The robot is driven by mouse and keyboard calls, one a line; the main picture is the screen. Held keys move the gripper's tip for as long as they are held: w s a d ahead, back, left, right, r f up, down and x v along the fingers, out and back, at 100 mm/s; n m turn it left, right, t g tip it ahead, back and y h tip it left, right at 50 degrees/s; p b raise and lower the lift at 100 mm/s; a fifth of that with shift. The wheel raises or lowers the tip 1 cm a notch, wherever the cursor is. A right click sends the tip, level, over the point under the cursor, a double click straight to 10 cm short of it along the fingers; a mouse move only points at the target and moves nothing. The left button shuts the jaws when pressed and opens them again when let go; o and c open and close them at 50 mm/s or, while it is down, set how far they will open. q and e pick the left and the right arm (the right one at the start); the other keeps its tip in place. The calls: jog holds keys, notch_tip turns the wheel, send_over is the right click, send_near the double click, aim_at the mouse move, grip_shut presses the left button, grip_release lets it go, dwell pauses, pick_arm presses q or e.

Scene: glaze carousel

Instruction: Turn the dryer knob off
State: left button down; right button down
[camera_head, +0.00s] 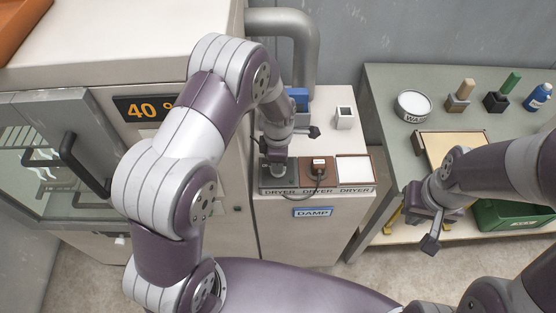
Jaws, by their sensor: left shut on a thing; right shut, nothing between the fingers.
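A dryer control strip (316,191) with three plates, each labelled DRYER, is on top of the white cabinet. The left plate is dark grey, the middle one is brown with a dark fitting (318,169), and the right one is white. My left gripper (276,170) points down at the dark left plate. It is shut on the dryer knob, which the fingers hide, so its setting cannot be read. My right gripper (431,229) is shut and empty, away to the right, beside the grey-green table.
A blue object (299,97) and a small white block (344,118) stand behind the strip. A kiln display (145,109) reads 40 at left. The table (385,85) holds a WAX tin (413,106), brushes and a blue bottle (538,96). A DAMP label (313,212) is on the cabinet front.

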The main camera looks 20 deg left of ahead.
pick_arm(q)
jog(key=shift+w+r+n, duration=0.1)
jog(key=shift+n, duration=0.4)
jog(key=c, duration=1.1)
grip_release()
jog(key=shift+o, duration=0.2)
notch_tip(320, 180, up, 13)
jog(key=b, duration=0.1)
jog(key=shift+b, duration=0.3)
jog(key=shift+f, duration=0.2)
